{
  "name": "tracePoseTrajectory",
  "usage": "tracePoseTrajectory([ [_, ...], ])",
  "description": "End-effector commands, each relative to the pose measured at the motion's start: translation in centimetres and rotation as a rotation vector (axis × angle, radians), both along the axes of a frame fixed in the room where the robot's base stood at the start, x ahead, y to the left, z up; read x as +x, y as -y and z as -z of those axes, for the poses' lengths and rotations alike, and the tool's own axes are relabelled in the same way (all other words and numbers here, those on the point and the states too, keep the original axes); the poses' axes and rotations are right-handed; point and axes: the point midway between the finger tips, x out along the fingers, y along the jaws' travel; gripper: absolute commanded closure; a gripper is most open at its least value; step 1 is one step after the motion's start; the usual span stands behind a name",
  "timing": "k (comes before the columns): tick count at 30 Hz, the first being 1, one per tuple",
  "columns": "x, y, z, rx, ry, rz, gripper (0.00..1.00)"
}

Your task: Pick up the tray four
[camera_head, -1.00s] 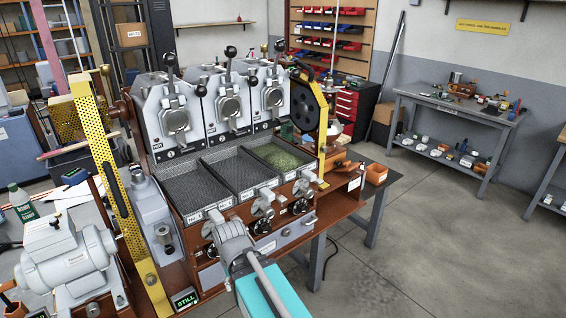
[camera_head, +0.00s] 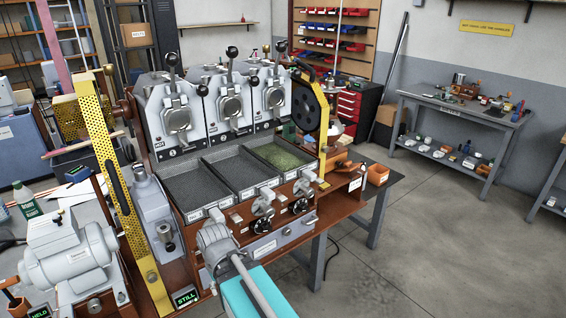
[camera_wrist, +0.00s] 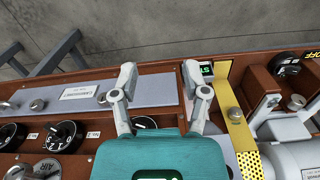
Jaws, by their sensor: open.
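I cannot make out a tray marked four. Three shallow bins sit in the roaster's top: a left one with dark grey content (camera_head: 197,187), a middle dark one (camera_head: 240,169) and a right one with green content (camera_head: 281,155). Their small front labels are too small to read surely. My gripper (camera_head: 213,241) is low in front of the roaster's left part. In the wrist view my gripper (camera_wrist: 160,82) has its two fingers apart with nothing held between them. Below them lie the wooden front and a grey labelled panel (camera_wrist: 145,90). My teal wrist hides what lies nearer.
A yellow perforated bar (camera_head: 124,190) and a grey motor (camera_head: 65,258) stand left of my gripper. A small display reading STILL (camera_head: 186,297) is close by. Dials and knobs (camera_head: 262,226) line the front. Open floor (camera_head: 430,240) lies to the right.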

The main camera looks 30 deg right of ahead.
Motion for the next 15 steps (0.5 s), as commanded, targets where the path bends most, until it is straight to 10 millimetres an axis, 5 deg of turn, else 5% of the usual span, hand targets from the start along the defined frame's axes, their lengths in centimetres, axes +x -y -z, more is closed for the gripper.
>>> tracePoseTrajectory([
  [3,0.0,0.0,-0.2,0.0,0.0,0.0,0.17],
  [15,0.5,0.0,-5.0,0.0,0.012,0.0,0.17],
])
